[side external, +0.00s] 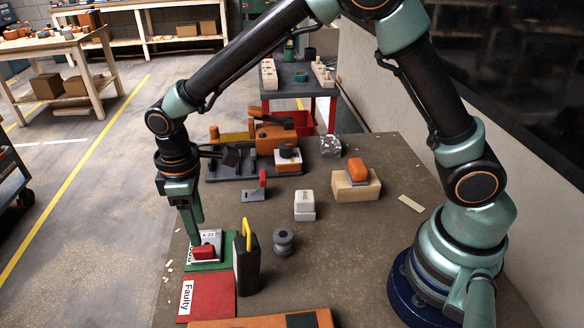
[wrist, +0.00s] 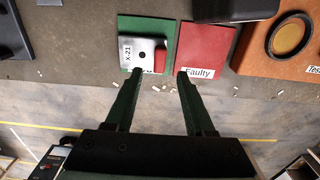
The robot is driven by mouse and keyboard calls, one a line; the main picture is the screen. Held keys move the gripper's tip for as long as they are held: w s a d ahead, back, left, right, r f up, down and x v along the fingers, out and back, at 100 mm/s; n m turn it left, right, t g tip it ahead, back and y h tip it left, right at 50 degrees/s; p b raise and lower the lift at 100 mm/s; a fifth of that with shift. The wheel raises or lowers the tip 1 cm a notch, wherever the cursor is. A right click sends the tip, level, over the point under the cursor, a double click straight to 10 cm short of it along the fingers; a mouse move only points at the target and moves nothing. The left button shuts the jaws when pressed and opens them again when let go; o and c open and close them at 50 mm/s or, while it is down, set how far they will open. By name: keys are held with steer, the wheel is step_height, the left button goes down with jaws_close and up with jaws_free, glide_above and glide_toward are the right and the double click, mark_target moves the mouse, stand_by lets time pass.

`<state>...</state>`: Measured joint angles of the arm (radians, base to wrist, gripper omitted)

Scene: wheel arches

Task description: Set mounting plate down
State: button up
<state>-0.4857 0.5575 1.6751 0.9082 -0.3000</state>
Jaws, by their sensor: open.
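The mounting plate, a pale grey piece marked X-21 (wrist: 139,52), lies flat on the green mat (wrist: 128,24) in the wrist view. A red block (wrist: 161,59) sits at its right side; I cannot tell whether it is attached. In the side external view the plate (side external: 208,239) and the red block show at the table's left edge, partly behind my gripper (side external: 196,238). In the wrist view my gripper (wrist: 159,75) has its fingers apart, with the tips by the near edge of the plate and mat. Nothing is held between them.
A red mat labelled Faulty (side external: 207,297) lies beside the green one. A black upright object with a yellow handle (side external: 246,262) and a grey spool (side external: 283,242) stand close right. An orange board (wrist: 262,66) lies nearby.

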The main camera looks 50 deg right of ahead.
mark_target(204, 247)
steer(key=s+d+r+m+t, duration=0.2)
steer(key=s+d+r+m, duration=0.15)
steer(key=d+r, duration=0.85)
steer(key=s+d+r+m+t, duration=0.3)
steer(key=s+d+r+m, duration=0.1)
steer(key=s+d, duration=0.3)
steer(key=shift+s+d+m+t, duration=0.35)
steer(key=shift+d+m, duration=0.4)
steer(key=shift+d, duration=0.3)
